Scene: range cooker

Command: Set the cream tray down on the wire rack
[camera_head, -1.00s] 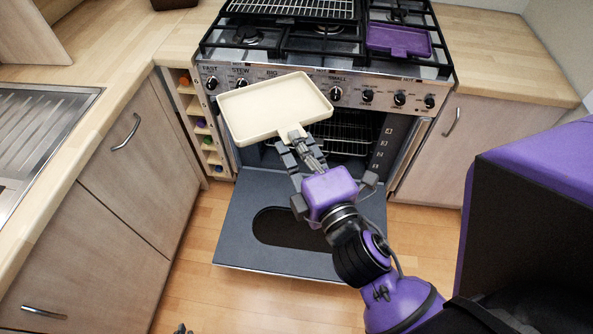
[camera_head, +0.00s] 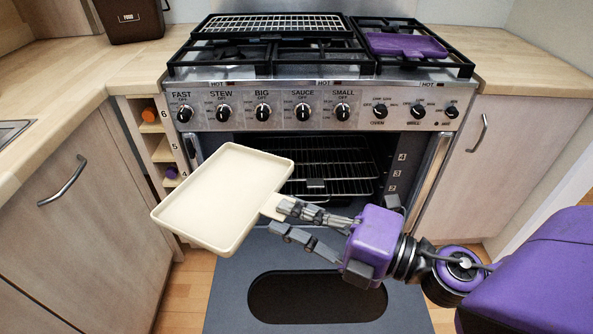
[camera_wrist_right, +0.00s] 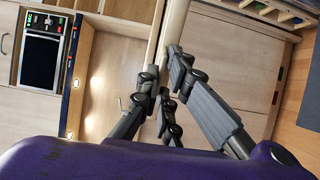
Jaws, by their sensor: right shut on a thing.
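The cream tray (camera_head: 222,192) is a shallow rectangle with a raised rim and a short handle. My right gripper (camera_head: 280,218) is shut on the handle and holds the tray in the air, tilted, in front of the oven's left side. In the right wrist view the tray shows nearly edge-on (camera_wrist_right: 172,25), between the fingers (camera_wrist_right: 165,65). The wire rack (camera_head: 272,23) lies on the back left of the cooker top, above and beyond the tray, with nothing on it. My left gripper is not in view.
A purple tray (camera_head: 406,45) lies on the right burners. The oven is open, with racks (camera_head: 330,170) inside and its door (camera_head: 400,305) folded down below my arm. A dark bin (camera_head: 130,18) stands on the left counter. Knobs line the cooker front (camera_head: 303,112).

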